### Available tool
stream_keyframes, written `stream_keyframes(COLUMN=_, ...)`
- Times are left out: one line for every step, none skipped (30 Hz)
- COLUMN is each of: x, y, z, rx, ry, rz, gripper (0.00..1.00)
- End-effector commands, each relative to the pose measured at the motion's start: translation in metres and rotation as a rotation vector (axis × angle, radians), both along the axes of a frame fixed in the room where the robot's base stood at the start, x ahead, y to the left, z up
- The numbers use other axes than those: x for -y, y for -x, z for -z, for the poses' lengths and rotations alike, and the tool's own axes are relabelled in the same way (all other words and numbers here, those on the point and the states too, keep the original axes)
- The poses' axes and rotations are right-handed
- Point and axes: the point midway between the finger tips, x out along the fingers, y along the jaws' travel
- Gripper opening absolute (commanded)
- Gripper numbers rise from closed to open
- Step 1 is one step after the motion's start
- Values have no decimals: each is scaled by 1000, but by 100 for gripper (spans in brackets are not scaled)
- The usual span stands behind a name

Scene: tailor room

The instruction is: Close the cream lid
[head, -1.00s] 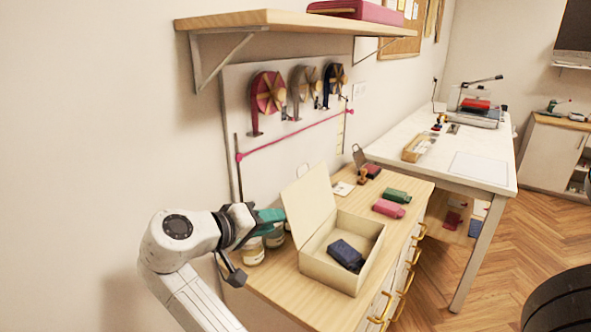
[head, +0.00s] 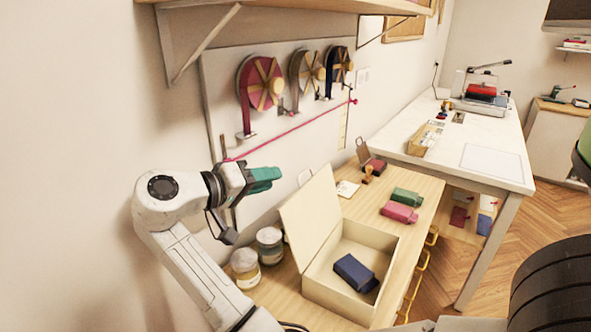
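The cream box (head: 336,296) stands on the wooden cabinet top, and its cream lid (head: 309,216) is raised, tilted up and back on the left side. My gripper (head: 278,174) is up to the left of the lid's top edge, above the cabinet, apart from the lid in the picture. Its teal fingertips point right. They are seen from the side, so I cannot tell whether they are open or shut.
Two jars (head: 269,245) stand left of the box. A pegboard with ribbon reels (head: 262,82) and a shelf (head: 290,5) are on the wall. A white table (head: 480,135) stands beyond.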

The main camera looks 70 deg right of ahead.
Motion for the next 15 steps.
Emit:
stream_keyframes(x=8, y=5, z=1, rx=-2, ry=-1, rz=4, gripper=32)
stream_keyframes(x=13, y=7, z=2, rx=-2, ry=-3, rz=3, gripper=32)
stream_keyframes(x=20, y=11, z=4, rx=-2, ry=-3, rz=5, gripper=32)
stream_keyframes(x=25, y=13, z=5, rx=-3, ry=-2, rz=5, gripper=32)
stream_keyframes(x=30, y=16, z=6, rx=-1, ry=-2, rz=5, gripper=32)
stream_keyframes(x=36, y=19, z=8, rx=0, ry=-2, rz=6, gripper=32)
stream_keyframes(x=41, y=21, z=9, rx=-1, ry=-3, rz=4, gripper=32)
stream_keyframes(x=46, y=23, z=11, rx=-2, ry=-1, rz=4, gripper=32)
stream_keyframes(x=51, y=27, z=12, rx=-1, ry=-2, rz=5, gripper=32)
stream_keyframes(x=56, y=28, z=13, rx=-2, ry=-1, rz=4, gripper=32)
stream_keyframes(x=59, y=30, z=14, rx=-1, ry=-2, rz=4, gripper=32)
stream_keyframes(x=64, y=32, z=15, rx=-1, ry=-3, rz=3, gripper=32)
stream_keyframes(x=67, y=34, z=16, rx=-1, ry=-2, rz=3, gripper=32)
stream_keyframes(x=70, y=35, z=17, rx=-1, ry=-2, rz=3, gripper=32)
stream_keyframes(x=73, y=36, z=18, rx=-1, ry=-1, rz=2, gripper=32)
